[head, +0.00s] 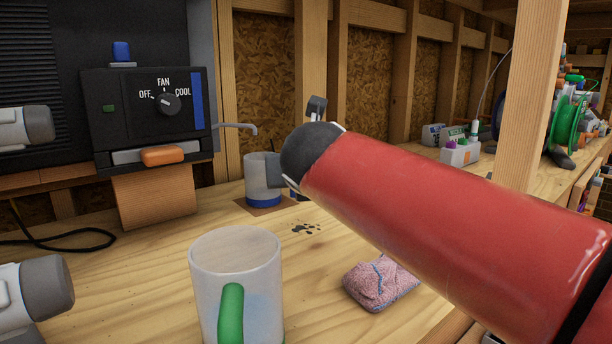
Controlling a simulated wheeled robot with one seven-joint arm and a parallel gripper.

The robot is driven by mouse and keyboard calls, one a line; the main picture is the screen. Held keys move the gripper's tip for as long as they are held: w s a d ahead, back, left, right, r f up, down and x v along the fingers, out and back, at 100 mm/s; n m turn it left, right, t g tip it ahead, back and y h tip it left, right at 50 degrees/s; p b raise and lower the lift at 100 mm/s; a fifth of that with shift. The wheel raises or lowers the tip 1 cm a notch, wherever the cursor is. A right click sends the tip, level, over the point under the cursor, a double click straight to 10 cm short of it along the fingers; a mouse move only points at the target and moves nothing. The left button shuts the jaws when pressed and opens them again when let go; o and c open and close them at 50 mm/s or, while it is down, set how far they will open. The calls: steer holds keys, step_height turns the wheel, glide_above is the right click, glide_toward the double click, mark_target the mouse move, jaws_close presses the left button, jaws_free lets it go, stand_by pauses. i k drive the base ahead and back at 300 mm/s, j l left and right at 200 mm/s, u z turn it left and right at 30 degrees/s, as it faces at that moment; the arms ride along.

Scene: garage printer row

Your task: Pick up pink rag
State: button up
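The pink rag (372,287) lies folded or bunched on the wooden workbench, right of centre near the front edge. It has a blue line across it, and its upper right part is hidden behind my red arm. The arm reaches in from the lower right, passes above the rag and ends in a dark grey joint to its upper left. Nothing is seen touching the rag.
A white mug (236,272) with a green handle stands left of the rag. A cup with a blue base (262,180) stands under a spout beside the dark machine (150,115). Dark spots mark the bench (250,222). A wooden post (532,95) rises at right.

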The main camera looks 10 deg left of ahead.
mark_target(376, 284)
steer(key=k+l, duration=0.7)
steer(key=k, duration=0.2)
